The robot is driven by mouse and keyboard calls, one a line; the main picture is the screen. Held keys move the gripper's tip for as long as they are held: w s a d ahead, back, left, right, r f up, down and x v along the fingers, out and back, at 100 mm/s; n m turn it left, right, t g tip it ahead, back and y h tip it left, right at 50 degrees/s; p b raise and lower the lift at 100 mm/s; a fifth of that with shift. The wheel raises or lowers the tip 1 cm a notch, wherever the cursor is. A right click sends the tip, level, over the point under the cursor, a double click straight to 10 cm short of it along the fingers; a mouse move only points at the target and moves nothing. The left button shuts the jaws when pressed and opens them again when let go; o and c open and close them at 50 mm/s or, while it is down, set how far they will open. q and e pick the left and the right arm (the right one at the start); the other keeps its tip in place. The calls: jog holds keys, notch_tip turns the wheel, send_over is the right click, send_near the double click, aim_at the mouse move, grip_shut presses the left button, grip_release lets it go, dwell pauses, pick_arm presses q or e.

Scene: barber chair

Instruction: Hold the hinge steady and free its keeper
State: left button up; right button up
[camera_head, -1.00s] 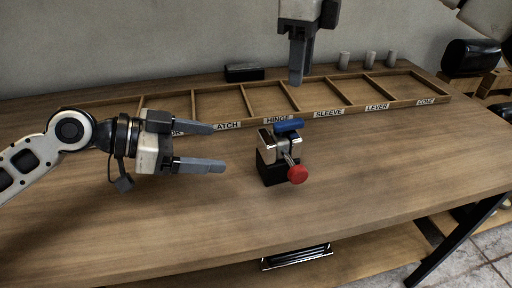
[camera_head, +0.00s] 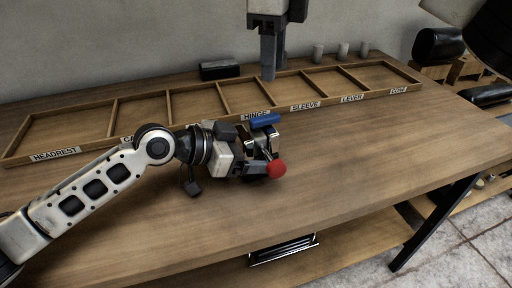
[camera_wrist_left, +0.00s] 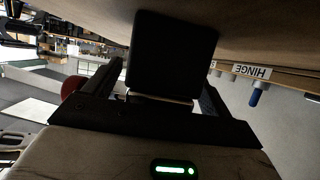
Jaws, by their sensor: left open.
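The hinge is a small metal block (camera_head: 270,145) on a black base, with a blue bar (camera_head: 265,120) on top and a red knob (camera_head: 277,169) at its front. My left gripper (camera_head: 260,156) reaches it from the left with open fingers and partly hides the block and base. In the left wrist view the black base (camera_wrist_left: 172,50) stands between the spread fingers, with gaps visible. The red knob (camera_wrist_left: 73,87) and blue bar (camera_wrist_left: 257,94) show beyond the fingers. My right gripper (camera_head: 268,62) points down above the divided tray, empty; its jaw gap is hidden edge-on.
A divided wooden tray (camera_head: 163,126) with labels, including HINGE, lies behind the hinge; its compartments look empty. A black box (camera_head: 220,70) and several grey cylinders (camera_head: 318,53) stand behind it. The table (camera_head: 370,165) is clear to the right.

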pick_arm(q)
jog(key=c, duration=1.5)
pick_arm(e)
jog(key=shift+c, duration=0.3)
